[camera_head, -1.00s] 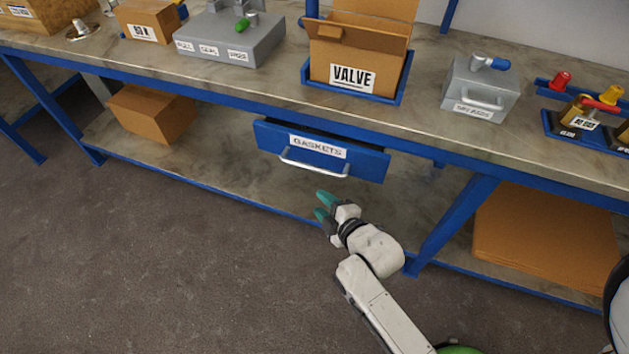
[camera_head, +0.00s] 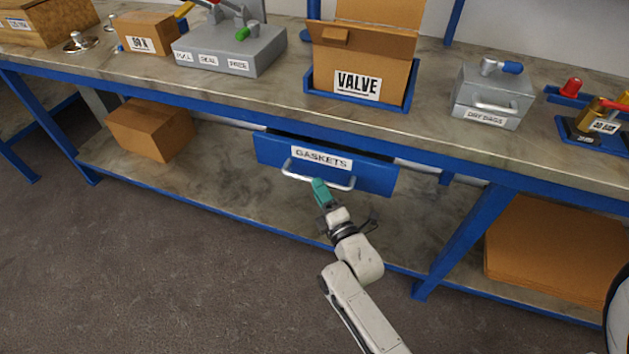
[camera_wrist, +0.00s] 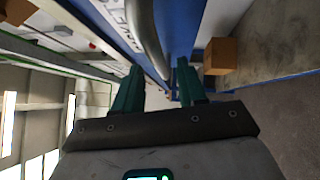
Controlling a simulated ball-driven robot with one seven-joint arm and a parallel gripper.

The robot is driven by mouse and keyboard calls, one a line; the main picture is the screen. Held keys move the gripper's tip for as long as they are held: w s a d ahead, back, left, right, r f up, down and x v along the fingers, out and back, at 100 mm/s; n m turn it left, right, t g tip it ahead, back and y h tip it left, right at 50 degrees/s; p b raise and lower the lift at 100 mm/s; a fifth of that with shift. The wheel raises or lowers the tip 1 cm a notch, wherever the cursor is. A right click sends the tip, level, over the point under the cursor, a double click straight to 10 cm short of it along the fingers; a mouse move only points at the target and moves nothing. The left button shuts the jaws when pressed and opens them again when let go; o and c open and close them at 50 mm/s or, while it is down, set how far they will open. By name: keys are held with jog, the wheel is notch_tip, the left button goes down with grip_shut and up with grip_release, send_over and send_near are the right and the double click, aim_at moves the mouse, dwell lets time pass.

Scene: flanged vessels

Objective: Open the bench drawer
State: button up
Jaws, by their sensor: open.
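My gripper (camera_head: 320,188) is open, with teal fingertips at the middle of the handle in the head view. In the wrist view the fingers (camera_wrist: 158,85) are apart, and the handle (camera_wrist: 147,35) runs lengthwise just ahead, between or above the tips. I cannot tell whether the fingers touch the handle.
On the bench top stand a VALVE box (camera_head: 360,60) in a blue tray, a grey dry bags case (camera_head: 493,98) and a grey labelled block (camera_head: 230,50). A cardboard box (camera_head: 150,128) sits on the lower shelf. A blue bench leg (camera_head: 462,235) stands right of my arm.

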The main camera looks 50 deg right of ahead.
jog(key=shift+x, duration=1.85)
jog(key=shift+c, duration=0.3)
grip_shut()
